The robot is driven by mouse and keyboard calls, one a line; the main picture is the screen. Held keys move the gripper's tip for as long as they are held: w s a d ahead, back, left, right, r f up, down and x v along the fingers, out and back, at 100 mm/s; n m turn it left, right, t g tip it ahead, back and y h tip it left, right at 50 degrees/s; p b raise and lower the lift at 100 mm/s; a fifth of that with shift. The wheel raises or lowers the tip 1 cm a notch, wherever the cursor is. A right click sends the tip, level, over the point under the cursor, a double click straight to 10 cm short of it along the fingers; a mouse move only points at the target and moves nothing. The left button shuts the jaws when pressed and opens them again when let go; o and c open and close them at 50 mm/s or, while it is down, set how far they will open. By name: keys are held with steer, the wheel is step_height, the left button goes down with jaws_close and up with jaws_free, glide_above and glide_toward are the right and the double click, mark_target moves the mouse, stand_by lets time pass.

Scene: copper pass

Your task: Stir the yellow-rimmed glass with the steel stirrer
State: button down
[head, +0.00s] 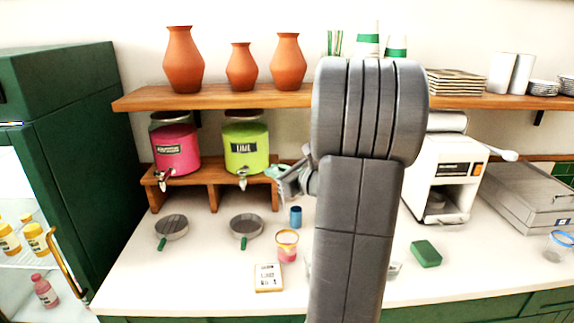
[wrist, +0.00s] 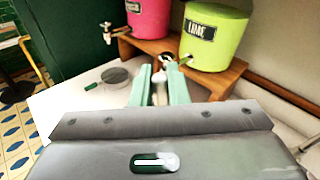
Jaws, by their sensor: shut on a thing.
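The yellow-rimmed glass (head: 287,247) stands upright on the counter with pink liquid in it. My gripper (head: 276,172) is raised above the counter, above and behind the glass and near the right end of the dispenser stand. In the wrist view its mint fingers (wrist: 160,92) are shut on a slim, pale metallic thing, which looks like the steel stirrer (wrist: 159,88). Its lower part is hidden, and the head view does not show it clearly. A blue cup (head: 296,217) stands on the counter below my gripper, behind the glass.
Pink (head: 176,150) and lime (head: 246,148) dispensers stand on a wooden stand (head: 213,191). Two green-handled strainers (head: 172,227) lie in front. A label card (head: 268,278) lies near the glass. A green sponge (head: 426,254) and white machine (head: 440,180) are to the right. My arm hides the middle counter.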

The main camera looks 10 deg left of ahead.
steer(key=shift+s+a+f+b, duration=0.1)
steer(key=shift+s+f+b, duration=0.2)
steer(key=shift+f+b, duration=0.3)
step_height(320, 180, down, 12)
steer(key=b, duration=0.9)
steer(key=shift+b, duration=0.35)
